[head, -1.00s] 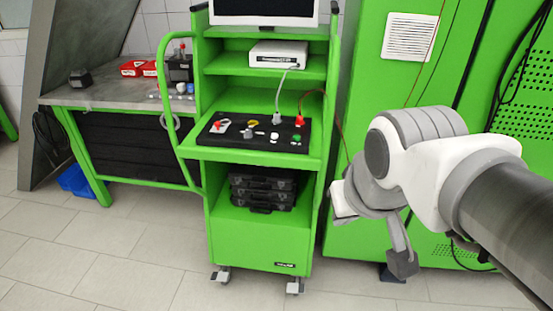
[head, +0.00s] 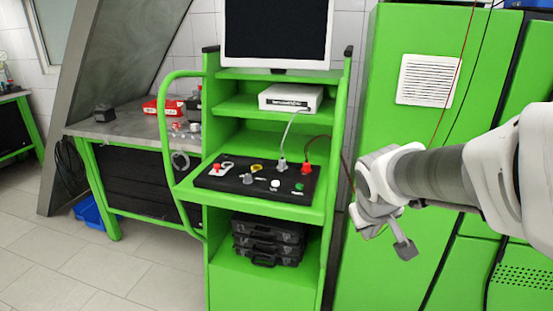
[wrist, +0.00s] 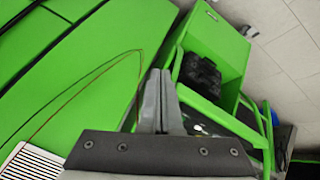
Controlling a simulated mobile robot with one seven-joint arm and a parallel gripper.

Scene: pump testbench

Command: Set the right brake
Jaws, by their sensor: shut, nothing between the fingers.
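The green cart (head: 312,207) stands upright in the middle of the head view, left of my arm. Its lower end and wheels are cut off there, so the right brake does not show. In the wrist view the cart (wrist: 217,38) lies sideways at the upper right. A small dark caster (wrist: 249,31) shows at its bottom edge; its brake lever is too small to tell. My gripper (wrist: 158,76) is shut and empty in the wrist view, pointing past the cart's side, apart from the caster.
A tall green cabinet (head: 385,100) stands right of the cart, close behind my arm. A thin red cable (wrist: 100,75) hangs before it. Black cases (head: 268,240) sit on the cart's lower shelf. A workbench (head: 120,128) is at left. Floor (head: 150,275) at front left is clear.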

